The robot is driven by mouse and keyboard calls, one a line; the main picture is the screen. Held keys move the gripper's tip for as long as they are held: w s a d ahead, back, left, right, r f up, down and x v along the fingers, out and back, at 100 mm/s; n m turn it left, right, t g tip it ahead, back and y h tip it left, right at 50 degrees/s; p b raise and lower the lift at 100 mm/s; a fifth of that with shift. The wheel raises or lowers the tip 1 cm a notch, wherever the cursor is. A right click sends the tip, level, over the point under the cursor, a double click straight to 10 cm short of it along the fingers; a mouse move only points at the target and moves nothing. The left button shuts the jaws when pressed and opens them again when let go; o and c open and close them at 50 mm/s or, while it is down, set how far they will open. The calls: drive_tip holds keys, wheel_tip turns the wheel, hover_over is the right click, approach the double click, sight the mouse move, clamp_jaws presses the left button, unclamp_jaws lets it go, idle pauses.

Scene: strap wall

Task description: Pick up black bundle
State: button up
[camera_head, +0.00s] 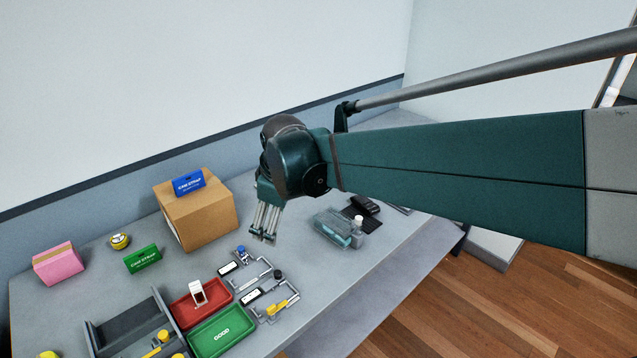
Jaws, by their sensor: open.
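A small black object (366,205), likely the black bundle, lies on the grey table right of the middle, just behind a clear box. It is too small to make out in detail. My gripper (264,237) is open and empty, with its fingers pointing down. It hangs to the left of the black object and clearly apart from it, between the cardboard box and the clear box.
The clear box (340,229) stands close to the black object. A cardboard box (197,215) carries a blue strap pack (188,183). A red tray (187,310), a green tray (222,337), metal fixtures (275,305) and a grey bin (100,337) fill the front left.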

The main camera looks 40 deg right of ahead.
drive_tip(key=w+d+n+g+p, duration=0.1)
drive_tip(key=w+d+n+p, duration=0.25)
drive_tip(key=d, duration=0.65)
drive_tip(key=d+f+n+g+p, duration=0.1)
drive_tip(key=d+f+n+p, duration=0.1)
drive_tip(key=d, duration=0.7)
drive_tip(key=s+d+f+n+g+y+p, duration=0.1)
drive_tip(key=d+f+n+p, duration=0.1)
drive_tip(key=d, duration=0.8)
drive_tip(key=s+d+f+n+g+p, duration=0.1)
drive_tip(key=d+f+n+p, duration=0.1)
drive_tip(key=d+f, duration=0.4)
drive_tip(key=shift+d+n+p, duration=0.25)
drive_tip(key=shift+d+p, duration=0.6)
drive_tip(key=shift+d, duration=0.85)
drive_tip(key=shift+s+d+f, duration=0.15)
drive_tip(key=shift+d+f, duration=0.05)
drive_tip(key=shift+f, duration=0.05)
drive_tip(key=shift+f, duration=1.3)
drive_tip(key=shift+s+f, duration=0.15)
drive_tip(key=shift+f, duration=2.45)
